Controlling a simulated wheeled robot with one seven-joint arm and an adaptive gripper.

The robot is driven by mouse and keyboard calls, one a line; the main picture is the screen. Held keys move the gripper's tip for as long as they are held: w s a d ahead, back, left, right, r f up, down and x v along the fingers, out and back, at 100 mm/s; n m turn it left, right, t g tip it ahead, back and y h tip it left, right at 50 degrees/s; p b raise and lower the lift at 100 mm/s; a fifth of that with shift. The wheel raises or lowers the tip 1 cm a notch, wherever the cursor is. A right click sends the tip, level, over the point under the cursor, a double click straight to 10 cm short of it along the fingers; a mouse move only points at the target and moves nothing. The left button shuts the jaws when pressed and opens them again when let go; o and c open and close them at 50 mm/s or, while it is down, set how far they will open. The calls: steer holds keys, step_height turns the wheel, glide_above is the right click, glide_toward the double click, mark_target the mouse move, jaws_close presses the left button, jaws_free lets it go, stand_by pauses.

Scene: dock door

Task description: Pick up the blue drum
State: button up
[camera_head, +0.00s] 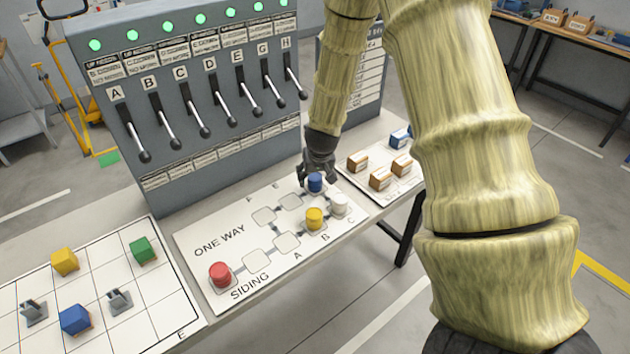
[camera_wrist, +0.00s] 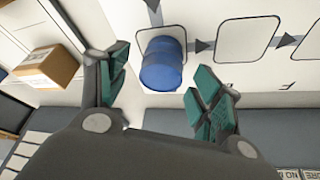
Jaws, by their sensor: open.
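The blue drum (camera_head: 315,183) stands upright on a pad at the far end of the white ONE WAY board (camera_head: 215,225). My gripper (camera_head: 304,176) is right above and beside it, its fingers partly hiding the drum and its pad. In the wrist view the blue drum (camera_wrist: 162,64) sits between the spread green-padded fingertips of my gripper (camera_wrist: 158,85), with gaps on both sides. The gripper is open and holds nothing. Whether a finger touches the drum cannot be told from the head view.
A yellow drum (camera_head: 314,218) and a white drum (camera_head: 339,204) stand close in front of the blue one. A red drum (camera_head: 220,274) is at the board's near end. A lever panel (camera_head: 190,100) rises behind. Small boxes (camera_head: 380,180) lie on the board to the right.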

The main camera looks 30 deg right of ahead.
steer(key=shift+x, duration=0.9)
steer(key=c, duration=1.1)
steer(key=shift+c, duration=0.2)
steer(key=shift+r, duration=0.15)
